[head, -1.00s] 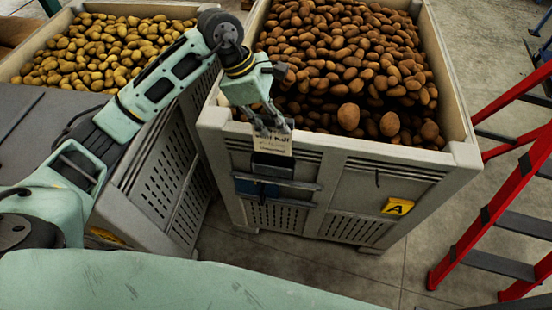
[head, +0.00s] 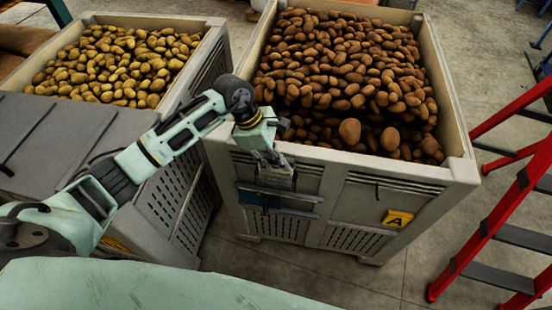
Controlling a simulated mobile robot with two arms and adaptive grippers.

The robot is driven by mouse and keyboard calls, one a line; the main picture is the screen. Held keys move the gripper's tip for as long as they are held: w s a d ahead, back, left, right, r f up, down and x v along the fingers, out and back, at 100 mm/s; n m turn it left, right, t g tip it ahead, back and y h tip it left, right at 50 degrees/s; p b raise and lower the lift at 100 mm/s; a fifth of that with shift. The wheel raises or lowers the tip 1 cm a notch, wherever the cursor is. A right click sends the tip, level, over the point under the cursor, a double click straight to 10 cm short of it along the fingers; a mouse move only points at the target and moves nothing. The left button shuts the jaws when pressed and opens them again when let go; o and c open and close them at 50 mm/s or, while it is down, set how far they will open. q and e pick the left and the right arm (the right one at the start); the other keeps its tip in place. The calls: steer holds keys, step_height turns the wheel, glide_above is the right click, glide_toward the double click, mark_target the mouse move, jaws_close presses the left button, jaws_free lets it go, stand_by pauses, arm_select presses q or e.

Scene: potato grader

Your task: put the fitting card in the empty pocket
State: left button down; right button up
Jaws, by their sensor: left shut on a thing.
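My left gripper (head: 272,162) reaches down over the front wall of the bin of brown potatoes (head: 335,165). It is shut on a pale card (head: 277,181), which hangs upright below the fingers. The card's print cannot be read now. The card is at the dark pocket on the bin's front, just above a grey rail (head: 300,212) and beside a blue patch (head: 257,199). Whether it is inside the pocket or only in front of it I cannot tell. The fingers hide the card's top. My right gripper is not in view.
A second bin (head: 190,62) with yellow potatoes stands at the left. A yellow tag marked A (head: 397,218) is on the right of the brown-potato bin's front. A red ladder (head: 490,225) stands at the right. Concrete floor between bin and ladder is clear.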

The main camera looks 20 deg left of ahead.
arm_select(q)
steer(key=c, duration=1.8)
jaws_free()
steer(key=shift+o, duration=0.2)
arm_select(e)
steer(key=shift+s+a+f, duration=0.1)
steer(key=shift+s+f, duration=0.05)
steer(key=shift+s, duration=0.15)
arm_select(q)
steer(key=shift+r, duration=0.15)
steer(key=b+v, duration=0.3)
steer(key=v, duration=0.7)
steer(key=shift+a+r+b, duration=0.15)
steer(key=shift+r+b, duration=0.05)
steer(key=shift+b, duration=0.1)
steer(key=shift+s+a+r, duration=0.1)
steer(key=shift+a+r, duration=0.1)
steer(key=shift+r, duration=0.5)
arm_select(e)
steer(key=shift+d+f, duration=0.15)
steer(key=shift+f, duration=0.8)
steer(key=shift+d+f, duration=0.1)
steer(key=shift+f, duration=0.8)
arm_select(q)
steer(key=shift+f, duration=0.1)
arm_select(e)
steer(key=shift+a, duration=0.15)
